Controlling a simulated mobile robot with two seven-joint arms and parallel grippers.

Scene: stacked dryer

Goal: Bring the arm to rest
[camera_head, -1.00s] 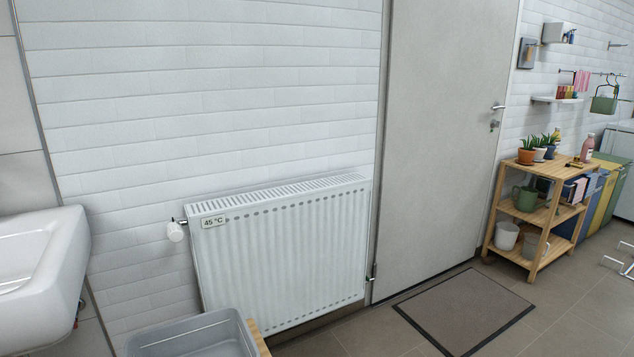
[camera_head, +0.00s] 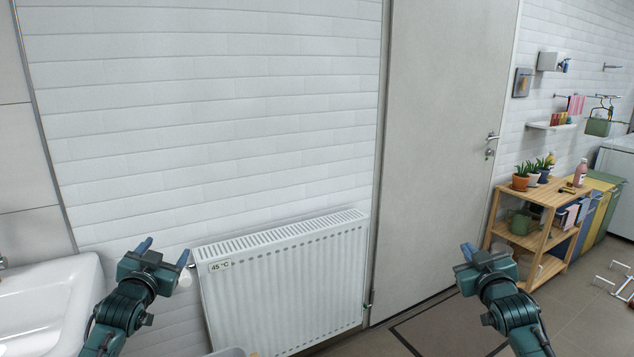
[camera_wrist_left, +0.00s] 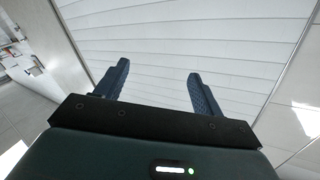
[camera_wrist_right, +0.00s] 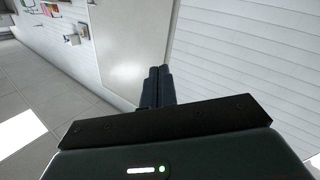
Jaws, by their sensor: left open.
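My left gripper (camera_head: 163,247) is raised at the lower left of the head view, in front of the white wall and just left of the radiator. Its two blue fingers stand apart with nothing between them, as the left wrist view (camera_wrist_left: 156,88) shows. My right gripper (camera_head: 476,255) is raised at the lower right of the head view, in front of the door's lower part and left of the wooden shelf. In the right wrist view its fingers (camera_wrist_right: 157,86) lie close together with nothing visible between them.
A white radiator (camera_head: 290,280) hangs on the wall between the grippers. A white sink (camera_head: 45,310) is at the left. A grey door (camera_head: 440,130) and a wooden shelf (camera_head: 545,197) with plants are at the right. A dark mat (camera_head: 450,325) lies on the floor.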

